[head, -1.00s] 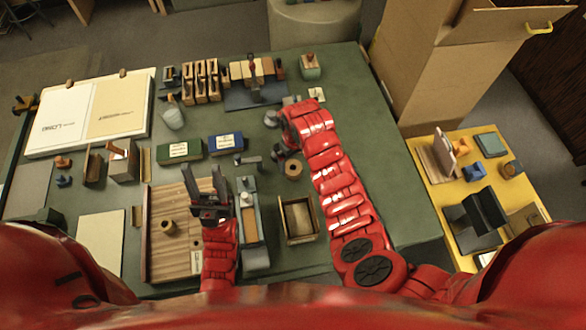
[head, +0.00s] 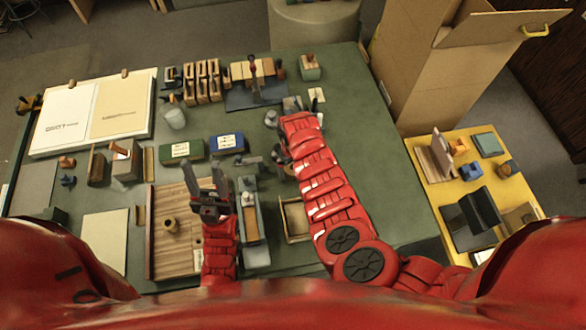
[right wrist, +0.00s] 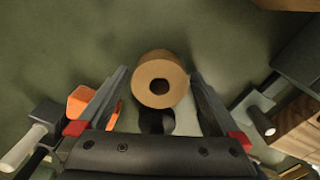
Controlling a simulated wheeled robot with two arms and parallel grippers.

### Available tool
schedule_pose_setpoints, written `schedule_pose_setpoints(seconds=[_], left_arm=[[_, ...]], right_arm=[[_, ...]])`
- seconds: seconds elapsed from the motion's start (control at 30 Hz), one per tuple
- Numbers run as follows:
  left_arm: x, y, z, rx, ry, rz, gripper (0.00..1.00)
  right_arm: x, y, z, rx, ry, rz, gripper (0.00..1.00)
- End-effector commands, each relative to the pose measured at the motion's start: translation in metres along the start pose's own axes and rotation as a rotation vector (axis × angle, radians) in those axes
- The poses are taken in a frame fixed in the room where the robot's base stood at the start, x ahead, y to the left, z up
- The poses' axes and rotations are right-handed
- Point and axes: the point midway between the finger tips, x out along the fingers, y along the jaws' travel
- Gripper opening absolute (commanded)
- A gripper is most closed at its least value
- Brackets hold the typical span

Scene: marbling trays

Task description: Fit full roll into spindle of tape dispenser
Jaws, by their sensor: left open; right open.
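The full roll is a brown ring (right wrist: 150,68) with a dark centre hole. It lies on the green table, and in the head view my right arm largely covers it. In the right wrist view my right gripper (right wrist: 159,84) is open, with one finger on each side of the roll; I cannot tell whether they touch it. A small grey fixture with a short bar (head: 248,161) stands left of the right gripper in the head view; it may be the dispenser with its spindle, but I cannot be sure. My left gripper (head: 206,180) is open and empty, above the wooden board's right edge.
A wooden board (head: 165,255) carries a small brown cylinder (head: 171,226). A long grey-blue holder (head: 250,220) and an open wooden box (head: 292,213) stand close to my arms. Green (head: 182,151) and blue (head: 227,143) boxes lie behind. The table's right side is clear.

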Motion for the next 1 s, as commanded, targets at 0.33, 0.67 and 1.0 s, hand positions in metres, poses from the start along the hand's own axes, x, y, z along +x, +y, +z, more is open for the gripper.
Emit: schedule_pose_setpoints(seconds=[0.33, 0.67, 1.0], left_arm=[[0.0, 0.0, 0.0, 0.0, 0.0, 0.0, 0.5], [0.0, 0.0, 0.0, 0.0, 0.0, 0.0, 0.5], [-0.0011, 0.0001, 0.0002, 0.0, 0.0, 0.0, 0.5]], right_arm=[[0.0001, 0.0002, 0.0004, 0.001, -0.001, 0.0, 0.55], [0.0, 0.0002, 0.0004, 0.001, -0.001, 0.0, 0.16], [-0.0042, 0.0012, 0.0003, 0.002, -0.001, 0.0, 0.16]])
